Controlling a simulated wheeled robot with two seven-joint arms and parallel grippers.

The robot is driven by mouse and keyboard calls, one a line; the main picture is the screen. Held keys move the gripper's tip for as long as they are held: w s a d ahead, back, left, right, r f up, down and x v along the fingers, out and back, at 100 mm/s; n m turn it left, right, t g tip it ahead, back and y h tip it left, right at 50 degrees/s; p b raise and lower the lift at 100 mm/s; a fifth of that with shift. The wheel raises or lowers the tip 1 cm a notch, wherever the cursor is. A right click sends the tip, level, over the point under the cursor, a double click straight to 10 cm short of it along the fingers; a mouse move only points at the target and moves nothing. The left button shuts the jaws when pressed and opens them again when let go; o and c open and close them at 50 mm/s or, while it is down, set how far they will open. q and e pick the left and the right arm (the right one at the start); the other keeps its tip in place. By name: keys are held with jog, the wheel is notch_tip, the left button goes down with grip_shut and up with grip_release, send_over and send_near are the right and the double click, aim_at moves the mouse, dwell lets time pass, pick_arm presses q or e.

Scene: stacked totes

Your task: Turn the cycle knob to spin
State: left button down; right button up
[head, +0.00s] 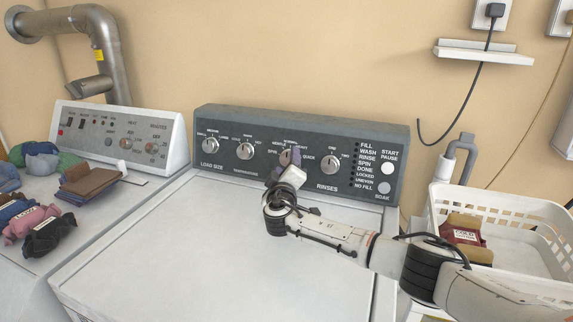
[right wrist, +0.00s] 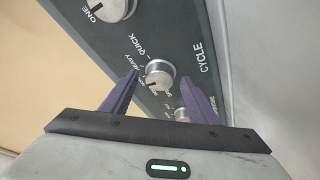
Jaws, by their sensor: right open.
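The cycle knob (right wrist: 160,74) is a round silver dial on the dark control panel (head: 225,128) of the washer. In the right wrist view it sits between the two purple fingers of my right gripper (right wrist: 160,79), with "QUICK" and "HEAVY" printed beside it. The fingers are apart, and I cannot tell whether either touches the knob. In the head view my right gripper (head: 285,161) reaches up to the panel and covers much of the cycle knob and its lettering. The knob's exact setting cannot be read. My left gripper is not in view.
The load size knob (head: 211,144), temperature knob (head: 245,151) and rinses knob (head: 330,165) share the panel. Start (head: 388,168) and soak (head: 384,188) buttons are at its right. The washer lid (head: 190,250) is clear. A white basket (head: 520,240) stands right; folded clothes (head: 45,235) lie left.

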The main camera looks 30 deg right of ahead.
jog(key=shift+w, duration=0.1)
jog(key=c, duration=1)
jog(key=shift+c, duration=0.2)
